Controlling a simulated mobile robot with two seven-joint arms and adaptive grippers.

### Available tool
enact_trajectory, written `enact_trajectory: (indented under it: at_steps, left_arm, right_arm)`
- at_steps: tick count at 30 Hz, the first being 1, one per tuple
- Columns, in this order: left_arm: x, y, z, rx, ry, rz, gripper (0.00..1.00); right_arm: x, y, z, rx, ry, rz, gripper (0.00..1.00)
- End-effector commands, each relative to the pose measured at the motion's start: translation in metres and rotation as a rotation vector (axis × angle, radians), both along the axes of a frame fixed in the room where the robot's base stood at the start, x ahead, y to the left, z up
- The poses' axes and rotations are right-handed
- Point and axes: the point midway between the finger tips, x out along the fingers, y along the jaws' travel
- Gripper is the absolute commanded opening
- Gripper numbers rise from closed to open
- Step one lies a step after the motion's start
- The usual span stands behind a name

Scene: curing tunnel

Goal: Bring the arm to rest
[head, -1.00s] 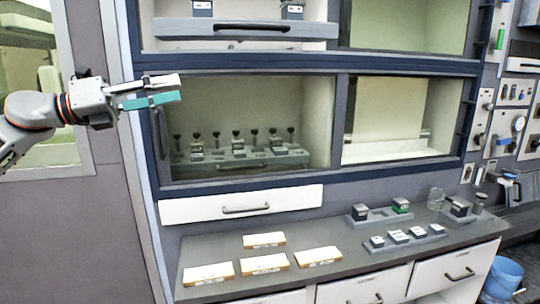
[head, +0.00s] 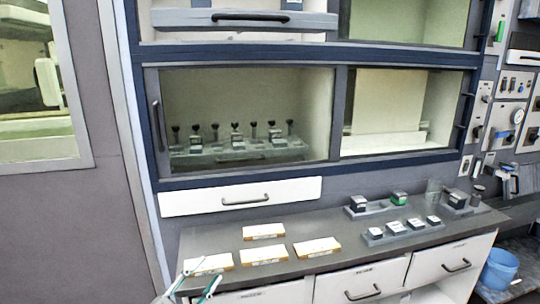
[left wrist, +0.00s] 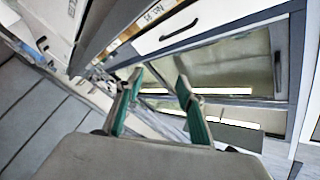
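My left gripper (head: 197,284) shows at the bottom left of the head view, at the front left edge of the counter (head: 215,238). Its two teal fingers are spread apart. In the left wrist view the gripper (left wrist: 153,85) is open, with nothing between its fingers. Most of the left arm is out of the head view. My right gripper is in neither view.
Several pale flat blocks (head: 264,231) lie on the counter, the closest just beyond my left fingers. Dark trays with small blocks (head: 396,228) stand at the right. Glazed cabinet (head: 245,118) stands behind. A blue bucket (head: 500,268) is at the lower right.

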Motion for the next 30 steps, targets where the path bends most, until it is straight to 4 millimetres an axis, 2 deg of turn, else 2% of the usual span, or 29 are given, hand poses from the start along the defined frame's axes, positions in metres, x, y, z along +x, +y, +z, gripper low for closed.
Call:
enact_trajectory:
  at_steps: [1, 5, 6, 8, 9, 12, 15, 18, 21, 24, 30]
  left_arm:
    - [-0.019, 0.004, -0.034, -0.049, 0.091, 0.033, 0.38]
    - [-0.067, 0.016, -0.108, -0.156, 0.309, 0.126, 0.38]
    - [-0.084, 0.021, -0.130, -0.185, 0.373, 0.155, 0.38]
    - [-0.111, 0.026, -0.161, -0.228, 0.469, 0.199, 0.38]
    - [-0.131, 0.030, -0.180, -0.253, 0.532, 0.229, 0.38]
    - [-0.179, 0.038, -0.222, -0.310, 0.675, 0.301, 0.38]
    - [-0.222, 0.045, -0.253, -0.352, 0.790, 0.361, 0.38]
    - [-0.254, 0.049, -0.272, -0.380, 0.869, 0.405, 0.38]
    - [-0.272, 0.052, -0.282, -0.395, 0.913, 0.428, 0.38]
    - [-0.278, 0.052, -0.285, -0.400, 0.929, 0.438, 0.38]
    - [-0.278, 0.053, -0.286, -0.399, 0.929, 0.437, 0.38]
  right_arm:
    - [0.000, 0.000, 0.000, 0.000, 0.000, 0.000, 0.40]
    - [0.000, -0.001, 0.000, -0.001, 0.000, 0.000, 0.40]
    - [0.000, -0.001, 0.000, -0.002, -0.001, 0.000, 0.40]
    - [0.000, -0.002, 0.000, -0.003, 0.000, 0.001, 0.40]
    - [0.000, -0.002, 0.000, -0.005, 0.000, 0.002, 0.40]
    - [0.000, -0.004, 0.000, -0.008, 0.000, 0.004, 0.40]
    - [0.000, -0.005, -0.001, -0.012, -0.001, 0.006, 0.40]
    - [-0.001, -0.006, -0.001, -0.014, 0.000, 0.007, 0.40]
    - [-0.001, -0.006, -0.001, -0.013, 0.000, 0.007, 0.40]
    - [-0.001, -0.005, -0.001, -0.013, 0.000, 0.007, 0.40]
    - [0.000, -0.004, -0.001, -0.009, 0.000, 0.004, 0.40]
